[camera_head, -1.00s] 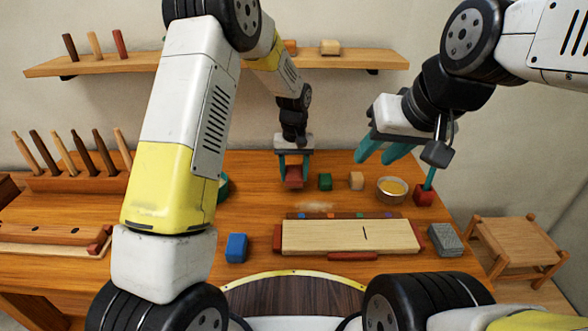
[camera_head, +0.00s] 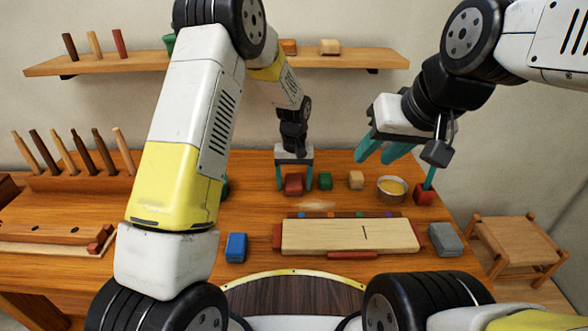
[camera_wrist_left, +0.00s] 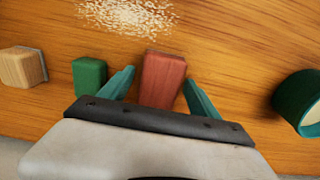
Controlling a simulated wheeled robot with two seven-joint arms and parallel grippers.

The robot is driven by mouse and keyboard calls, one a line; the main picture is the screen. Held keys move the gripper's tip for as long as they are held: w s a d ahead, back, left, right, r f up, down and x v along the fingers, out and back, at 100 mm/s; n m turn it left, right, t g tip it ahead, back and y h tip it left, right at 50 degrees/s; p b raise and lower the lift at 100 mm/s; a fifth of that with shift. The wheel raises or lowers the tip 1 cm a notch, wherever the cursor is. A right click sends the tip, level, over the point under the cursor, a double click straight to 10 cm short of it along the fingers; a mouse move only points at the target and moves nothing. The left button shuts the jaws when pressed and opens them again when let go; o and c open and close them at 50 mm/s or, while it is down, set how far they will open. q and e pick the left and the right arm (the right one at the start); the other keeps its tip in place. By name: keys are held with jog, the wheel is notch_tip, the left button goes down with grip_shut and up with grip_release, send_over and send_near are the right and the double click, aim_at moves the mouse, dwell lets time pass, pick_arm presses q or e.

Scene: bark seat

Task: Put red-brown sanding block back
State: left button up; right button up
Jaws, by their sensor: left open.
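The red-brown sanding block (camera_head: 293,184) stands on the workbench (camera_head: 260,215), left of a green block (camera_head: 325,180). My left gripper (camera_head: 294,186) is open, with its teal fingers on either side of the red-brown block. In the left wrist view the red-brown block (camera_wrist_left: 162,79) lies between the two spread fingers (camera_wrist_left: 160,88), with a gap visible on each side. My right gripper (camera_head: 379,152) is raised above the right side of the bench, its teal fingers apart and nothing between them.
A wall shelf (camera_head: 220,61) is behind.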

pick_arm(q)
notch_tip(320, 180, up, 12)
notch_tip(320, 180, up, 7)
jog(key=t, duration=0.1)
send_over(294, 180)
jog(key=s+a, duration=0.4)
jog(key=s+a+r+t+h, duration=0.1)
jog(key=s+a+r, duration=0.3)
jog(key=s, duration=0.7)
jog(key=s+a+r+t+h, duration=0.1)
jog(key=s+a+r+t, duration=0.3)
jog(key=s, duration=0.8)
jog(key=shift+s+a+r+m, duration=0.15)
jog(key=shift+a+r+m, duration=0.15)
jog(key=shift+a+r, duration=0.55)
